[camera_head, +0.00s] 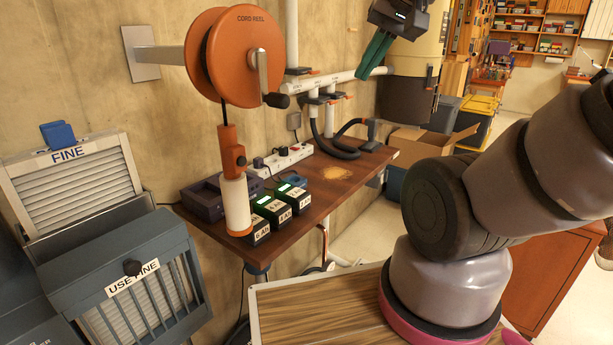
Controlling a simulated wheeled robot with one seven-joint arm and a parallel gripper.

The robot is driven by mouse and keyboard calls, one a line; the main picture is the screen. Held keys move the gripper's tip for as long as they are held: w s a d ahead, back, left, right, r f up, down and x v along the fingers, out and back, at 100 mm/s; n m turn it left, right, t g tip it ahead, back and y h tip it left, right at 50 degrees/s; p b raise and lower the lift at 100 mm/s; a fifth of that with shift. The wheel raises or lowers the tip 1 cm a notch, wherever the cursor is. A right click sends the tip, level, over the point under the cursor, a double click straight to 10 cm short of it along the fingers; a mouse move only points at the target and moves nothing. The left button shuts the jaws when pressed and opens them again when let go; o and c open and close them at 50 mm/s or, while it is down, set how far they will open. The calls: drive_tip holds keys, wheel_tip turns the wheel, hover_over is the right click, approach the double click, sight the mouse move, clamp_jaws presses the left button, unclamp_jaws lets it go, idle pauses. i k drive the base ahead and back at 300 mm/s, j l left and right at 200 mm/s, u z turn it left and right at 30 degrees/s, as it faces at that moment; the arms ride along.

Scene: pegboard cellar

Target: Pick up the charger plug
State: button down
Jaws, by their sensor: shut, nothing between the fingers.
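A white power strip (290,157) lies along the wall at the back of a wooden bench. Two small dark plugs sit at it: one at its left end (258,163) and one nearer its middle (282,151). I cannot tell which is the charger plug. A dark purple box (205,201) and several green-and-black batteries (272,206) marked in Ah stand in front of the strip. My gripper (364,74) is at the top, right of centre, its green fingers together and empty, pointing down-left. It is up and to the right of the strip, apart from both plugs.
An orange cord reel (235,55) hangs on the wall, with an orange-and-white handle (235,190) below it, before the bench's left part. A black hose (345,150) lies at the bench's right back. The bench top (345,195) is clear near the sawdust.

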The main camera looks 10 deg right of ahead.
sight(258, 162)
drive_tip(key=i+l+u, duration=0.15)
drive_tip(key=l+u, duration=0.15)
drive_tip(key=l, duration=0.2)
drive_tip(key=i+l+u, duration=0.15)
drive_tip(key=l+u, duration=0.15)
drive_tip(key=l, duration=0.25)
drive_tip(key=l+u, duration=0.3)
drive_tip(key=l, duration=0.2)
